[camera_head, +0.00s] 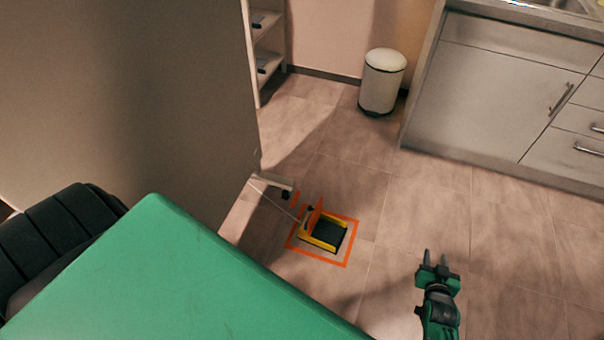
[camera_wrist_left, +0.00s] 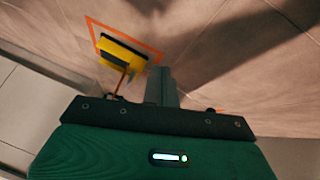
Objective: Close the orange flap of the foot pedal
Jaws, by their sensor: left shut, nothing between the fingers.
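The foot pedal (camera_head: 308,240) is a yellow frame with a black inside, lying on the floor within an orange outlined square. Its orange flap (camera_head: 314,217) stands raised at the pedal's left side. In the left wrist view the pedal (camera_wrist_left: 118,55) is at upper left, with the flap (camera_wrist_left: 122,82) seen nearly edge-on. My left gripper (camera_wrist_left: 161,82) is shut and empty; its fingers appear just right of the flap, and I cannot tell whether they touch. It is not seen in the head view. My right gripper (camera_head: 436,258) has its fingers apart, empty, right of the pedal.
A tall grey panel (camera_head: 130,90) with a foot and castor (camera_head: 284,192) stands left of the pedal. A white bin (camera_head: 381,82) and a cabinet (camera_head: 490,95) are at the back. A thin cable runs to the pedal. The floor (camera_head: 410,205) right of it is clear.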

